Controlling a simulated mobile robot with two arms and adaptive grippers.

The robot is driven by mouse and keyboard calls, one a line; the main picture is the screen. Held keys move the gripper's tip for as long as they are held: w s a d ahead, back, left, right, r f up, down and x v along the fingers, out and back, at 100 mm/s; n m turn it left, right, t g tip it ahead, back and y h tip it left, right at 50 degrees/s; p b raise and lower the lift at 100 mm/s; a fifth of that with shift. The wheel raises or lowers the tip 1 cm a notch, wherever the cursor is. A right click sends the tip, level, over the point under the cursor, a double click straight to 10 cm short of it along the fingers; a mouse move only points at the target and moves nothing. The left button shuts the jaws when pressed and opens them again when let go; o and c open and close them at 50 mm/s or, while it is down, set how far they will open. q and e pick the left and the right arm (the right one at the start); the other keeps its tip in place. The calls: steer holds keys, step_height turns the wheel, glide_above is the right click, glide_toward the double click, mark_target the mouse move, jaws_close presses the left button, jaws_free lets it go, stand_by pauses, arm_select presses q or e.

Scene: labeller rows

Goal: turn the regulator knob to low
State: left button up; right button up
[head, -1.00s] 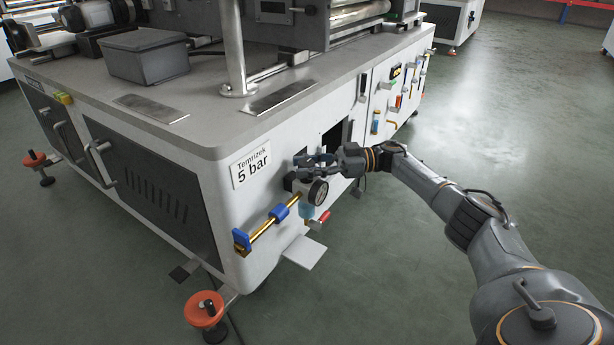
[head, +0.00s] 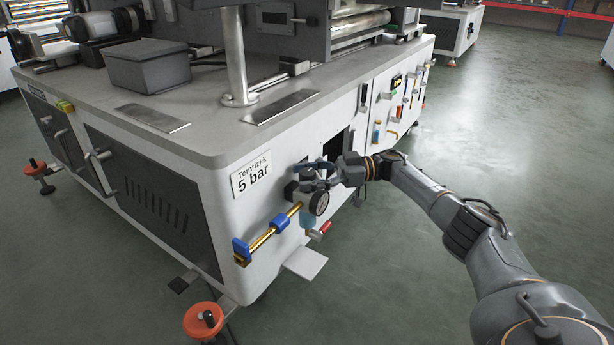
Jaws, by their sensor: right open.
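The regulator, a dark block (head: 292,190) with a round white-faced gauge (head: 319,203) and a pale blue bowl (head: 307,218) below, is on the front of the white machine, right of the "Temrizek 5 bar" label (head: 251,173). My right gripper (head: 312,176) is open at the top of the regulator, with its fingers close around the place where the knob would sit. The knob is hidden or cannot be told apart from the fingers, so its setting and any contact cannot be seen. My left gripper is out of view.
A brass pipe with blue fittings (head: 281,222) runs left from the regulator. A red-handled valve (head: 320,230) is below it. A dark opening (head: 337,143) is behind my right wrist. An orange levelling foot (head: 203,320) stands front left. Floor to the right is clear.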

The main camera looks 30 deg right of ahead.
steer(key=v, duration=0.7)
steer(key=shift+d, duration=0.25)
stand_by(0.4)
